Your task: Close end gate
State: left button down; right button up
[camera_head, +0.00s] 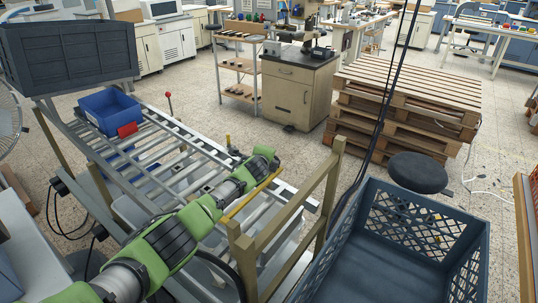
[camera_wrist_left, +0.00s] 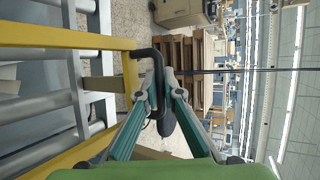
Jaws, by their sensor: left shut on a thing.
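The end gate is a yellow frame; its bar (camera_head: 250,195) shows beyond my green left arm in the head view, at the near end of the roller conveyor (camera_head: 185,165). In the left wrist view the yellow gate (camera_wrist_left: 65,41) stands across the rollers (camera_wrist_left: 45,105), with a black handle (camera_wrist_left: 150,54) on its side. My left gripper (camera_wrist_left: 160,88) is shut on that handle. Its fingers are hidden in the head view by the arm. I cannot tell how far the gate stands open. My right gripper is in neither view.
A blue bin (camera_head: 110,110) sits on the conveyor's far end. An olive post frame (camera_head: 333,165) stands right of the gate, close to a dark blue crate (camera_head: 425,195). Stacked pallets (camera_head: 410,95) and a black stool (camera_head: 418,172) are behind. Open floor lies beyond the conveyor.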

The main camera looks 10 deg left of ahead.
pick_arm(q)
jog(key=shift+s+a+f, duration=0.1)
jog(key=shift+f, duration=0.2)
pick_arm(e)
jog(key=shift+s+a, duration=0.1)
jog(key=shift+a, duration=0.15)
pick_arm(q)
jog(key=c, duration=2.2)
grip_release()
jog(key=shift+o, duration=0.2)
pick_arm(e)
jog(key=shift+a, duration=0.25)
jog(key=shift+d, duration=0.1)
pick_arm(q)
jog(key=shift+r, duration=0.1)
jog(key=shift+v, duration=6)
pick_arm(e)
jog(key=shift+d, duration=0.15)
pick_arm(q)
jog(key=shift+r, duration=0.1)
